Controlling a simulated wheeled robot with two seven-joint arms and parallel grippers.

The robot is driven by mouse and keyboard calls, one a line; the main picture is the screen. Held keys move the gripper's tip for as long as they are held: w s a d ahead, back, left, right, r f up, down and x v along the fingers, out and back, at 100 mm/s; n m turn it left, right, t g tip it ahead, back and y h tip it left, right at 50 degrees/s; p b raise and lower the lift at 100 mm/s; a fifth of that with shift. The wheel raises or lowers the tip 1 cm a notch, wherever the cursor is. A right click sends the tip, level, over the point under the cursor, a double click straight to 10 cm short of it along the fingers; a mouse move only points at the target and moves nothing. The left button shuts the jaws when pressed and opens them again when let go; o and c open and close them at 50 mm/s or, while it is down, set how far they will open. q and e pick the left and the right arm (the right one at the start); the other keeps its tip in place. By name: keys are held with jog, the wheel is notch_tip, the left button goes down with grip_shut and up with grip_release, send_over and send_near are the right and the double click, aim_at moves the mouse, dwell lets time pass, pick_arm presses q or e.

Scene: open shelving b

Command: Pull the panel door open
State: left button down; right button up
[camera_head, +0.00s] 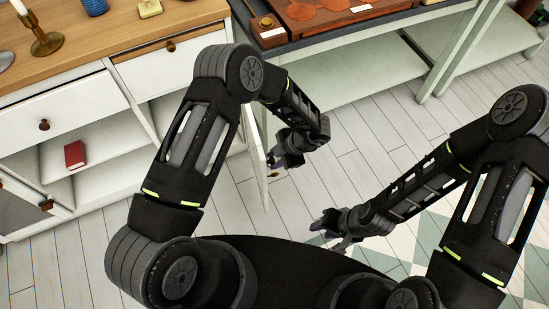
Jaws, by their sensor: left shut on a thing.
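The white panel door (258,170) of the low cabinet stands swung outward, seen nearly edge-on behind my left arm. My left gripper (274,162) is at the door's free side, shut on its handle; the fingers largely hide the handle. A small brass-coloured part shows just below the fingers. My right gripper (328,233) hangs over the floor to the right of the door, apart from it, with its fingers spread and nothing between them.
The cabinet (70,112) has a wooden top with a candlestick (45,40), white drawers and an open shelf with a red book (75,154). A pale green table (350,75) stands at the upper right. Bare plank floor (365,165) lies between the arms.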

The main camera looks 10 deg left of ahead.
pick_arm(q)
jog(key=shift+s+d+f, duration=0.1)
jog(key=c, duration=1.1)
grip_release()
jog(key=v, duration=0.7)
jog(key=shift+r, duration=0.45)
jog(key=shift+d, duration=0.1)
